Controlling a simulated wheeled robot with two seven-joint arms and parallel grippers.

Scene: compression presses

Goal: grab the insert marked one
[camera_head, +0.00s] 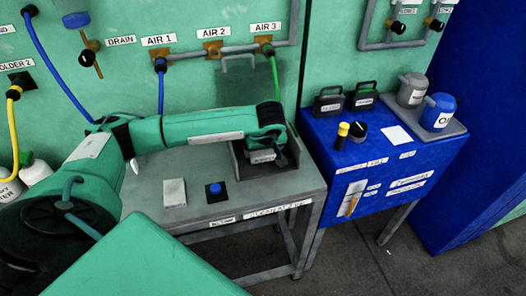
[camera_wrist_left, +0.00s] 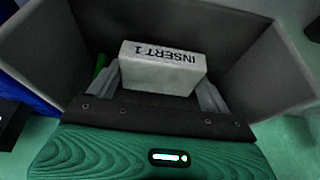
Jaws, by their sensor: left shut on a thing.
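The insert marked one is a pale block with "INSERT 1" printed on its face, and it fills the middle of the left wrist view (camera_wrist_left: 162,76). My left gripper (camera_wrist_left: 160,90) has a finger on each side of it and is shut on it. In the head view my left gripper (camera_head: 277,155) is inside the dark open-topped box (camera_head: 240,164) on the grey table. The insert shows there only as a small pale patch (camera_head: 262,156), mostly hidden by the gripper. My right gripper is not in view.
The grey table (camera_head: 150,182) also bears a pale block (camera_head: 174,193) and a blue button (camera_head: 215,192). A blue cabinet (camera_head: 345,155) stands to the right with dark weights, a knob and canisters on top. Hoses hang from the green wall behind. The box walls surround the gripper.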

